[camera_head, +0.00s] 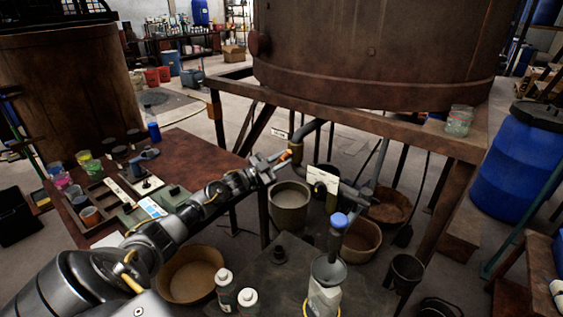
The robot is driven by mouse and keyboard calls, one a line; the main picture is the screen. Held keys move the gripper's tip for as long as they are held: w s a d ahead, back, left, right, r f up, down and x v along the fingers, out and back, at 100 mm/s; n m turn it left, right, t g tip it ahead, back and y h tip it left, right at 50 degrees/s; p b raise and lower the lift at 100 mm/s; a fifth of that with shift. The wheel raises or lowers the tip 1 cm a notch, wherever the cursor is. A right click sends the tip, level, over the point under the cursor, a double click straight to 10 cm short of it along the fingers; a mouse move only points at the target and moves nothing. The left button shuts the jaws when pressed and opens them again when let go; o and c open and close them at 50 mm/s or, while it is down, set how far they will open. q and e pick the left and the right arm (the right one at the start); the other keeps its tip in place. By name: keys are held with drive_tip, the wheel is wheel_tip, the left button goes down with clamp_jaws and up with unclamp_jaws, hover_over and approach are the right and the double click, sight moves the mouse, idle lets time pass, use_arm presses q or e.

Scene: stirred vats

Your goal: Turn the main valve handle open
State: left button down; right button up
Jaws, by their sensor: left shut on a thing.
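The main valve handle (285,155), a small orange piece, sits on the pipework (305,131) under the large rusty vat (375,45). My left arm reaches in from the bottom left, and my left gripper (278,160) is shut on the handle. The gripper's fingers cover part of the handle, so its exact angle is hard to tell. My right gripper is not in view.
A wooden table (190,150) with cups and trays stands left of my arm. A blue barrel (515,165) stands at right.

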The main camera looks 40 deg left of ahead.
use_arm(q)
drive_tip(key=n, duration=0.2)
drive_tip(key=n+t+y, duration=0.1)
drive_tip(key=n, duration=0.1)
drive_tip(key=shift+d+f+n+t, duration=0.1)
drive_tip(key=shift+n+t, duration=0.2)
drive_tip(key=shift+n+t+y+p, duration=0.45)
drive_tip(key=shift+n+y, duration=0.45)
drive_tip(key=shift+n, duration=1)
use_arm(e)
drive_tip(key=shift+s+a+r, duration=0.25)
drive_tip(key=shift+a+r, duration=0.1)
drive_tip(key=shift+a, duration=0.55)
use_arm(q)
drive_tip(key=c, duration=1.3)
unclamp_jaws()
drive_tip(key=b+v, duration=0.1)
drive_tip(key=v, duration=1)
drive_tip(key=shift+b, duration=0.3)
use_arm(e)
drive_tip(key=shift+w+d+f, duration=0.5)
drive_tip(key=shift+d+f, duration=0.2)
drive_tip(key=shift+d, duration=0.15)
